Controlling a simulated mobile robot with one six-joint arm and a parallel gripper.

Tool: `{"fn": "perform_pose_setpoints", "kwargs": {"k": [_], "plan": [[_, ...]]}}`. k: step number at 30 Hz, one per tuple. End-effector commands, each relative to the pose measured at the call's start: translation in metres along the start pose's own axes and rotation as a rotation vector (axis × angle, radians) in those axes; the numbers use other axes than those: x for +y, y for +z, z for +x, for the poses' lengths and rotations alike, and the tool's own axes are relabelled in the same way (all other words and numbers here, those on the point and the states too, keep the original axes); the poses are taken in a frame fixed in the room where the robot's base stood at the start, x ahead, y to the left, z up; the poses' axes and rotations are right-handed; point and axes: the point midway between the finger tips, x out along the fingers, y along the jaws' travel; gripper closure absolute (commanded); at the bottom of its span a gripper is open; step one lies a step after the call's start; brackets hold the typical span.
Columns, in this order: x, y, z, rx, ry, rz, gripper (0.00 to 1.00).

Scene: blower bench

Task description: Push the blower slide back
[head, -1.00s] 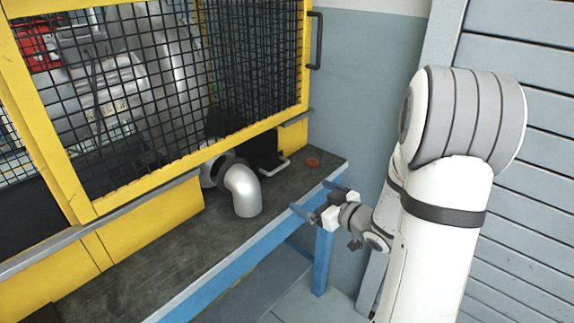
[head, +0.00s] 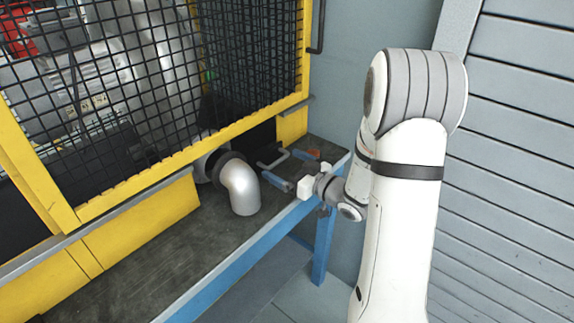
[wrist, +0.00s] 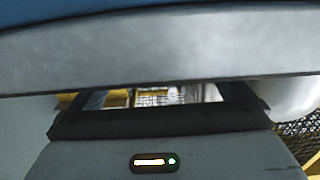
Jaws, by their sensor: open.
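The blower slide shows in the head view as a dark opening at the foot of the yellow guard, with a grey U-shaped handle (head: 274,161) at its front. My gripper (head: 289,168) is over the right end of the bench, its two blue fingers spread apart with nothing seen between them. The fingertips point toward the handle and look close to it; I cannot tell whether they touch it. In the wrist view a grey bar (wrist: 160,60) crosses the upper part above a dark frame (wrist: 160,122); I cannot tell which part this bar is.
A silver elbow pipe (head: 240,188) stands left of my gripper on the dark bench top (head: 160,238). The yellow mesh guard (head: 108,200) rises behind. A small orange-red thing (head: 314,154) lies near the right finger. A blue rail (head: 238,260) edges the bench front.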

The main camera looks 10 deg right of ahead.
Motion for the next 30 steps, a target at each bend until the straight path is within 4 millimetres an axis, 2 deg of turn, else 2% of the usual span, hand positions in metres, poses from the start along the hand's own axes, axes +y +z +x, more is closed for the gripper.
{"fn": "perform_pose_setpoints", "kwargs": {"k": [3, 11, 30], "plan": [[0.0001, 0.0001, 0.0058, -0.001, 0.0, 0.0, 0.0], [0.0008, 0.0, 0.0061, -0.001, 0.002, 0.0, 0.01], [0.0015, 0.0001, 0.0052, -0.001, 0.004, 0.0, 0.53]]}}
